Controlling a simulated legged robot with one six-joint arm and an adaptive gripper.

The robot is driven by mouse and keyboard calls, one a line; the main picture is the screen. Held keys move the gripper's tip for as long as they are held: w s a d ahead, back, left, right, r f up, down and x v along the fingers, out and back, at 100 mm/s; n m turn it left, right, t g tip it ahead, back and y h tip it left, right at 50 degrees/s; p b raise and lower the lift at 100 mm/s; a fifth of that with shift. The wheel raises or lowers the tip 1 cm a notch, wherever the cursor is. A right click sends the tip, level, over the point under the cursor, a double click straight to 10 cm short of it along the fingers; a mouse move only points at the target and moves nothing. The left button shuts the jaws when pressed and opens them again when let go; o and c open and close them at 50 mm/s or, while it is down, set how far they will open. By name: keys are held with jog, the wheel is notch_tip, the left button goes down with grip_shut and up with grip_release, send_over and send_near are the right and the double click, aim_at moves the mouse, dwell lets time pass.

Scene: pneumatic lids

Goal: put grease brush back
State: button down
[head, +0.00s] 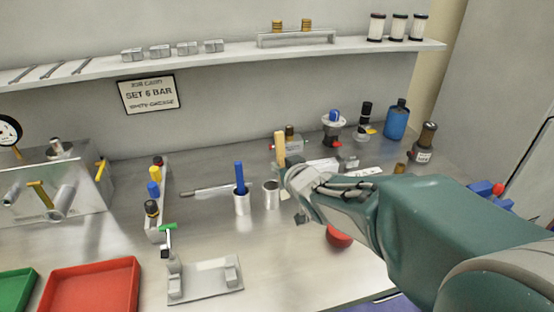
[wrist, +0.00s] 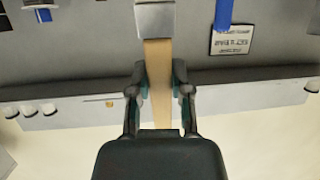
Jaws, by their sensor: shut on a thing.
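The grease brush has a flat wooden handle (head: 281,146) that stands nearly upright above my gripper (head: 284,174). In the wrist view my gripper (wrist: 159,80) is shut on the wooden handle (wrist: 158,62), with a metal ferrule (wrist: 155,20) past the fingertips. The bristles are not clearly visible. An open metal cup (head: 271,196) stands on the bench just left of and below my gripper. A second metal cup (head: 242,204) beside it holds a blue-handled tool (head: 239,174), whose blue handle also shows in the wrist view (wrist: 223,12).
A white rack (head: 157,207) with coloured-top items and a metal fixture plate (head: 205,281) are to the left. A red tray (head: 92,287) is at the front left. Bottles, including a blue one (head: 396,120), stand at the back right. A red ball-like thing (head: 339,237) is below my arm.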

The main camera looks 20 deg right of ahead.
jog(key=w+f+n+t+y, duration=0.25)
jog(key=w+f+y, duration=0.2)
jog(key=w, duration=0.35)
jog(key=shift+n+g, duration=0.25)
jog(key=shift+g, duration=0.2)
jog(key=shift+a+f, duration=0.2)
jog(key=shift+f, duration=1.25)
jog(key=shift+a+f, duration=0.15)
jog(key=shift+f, duration=1.25)
jog(key=shift+f, duration=0.25)
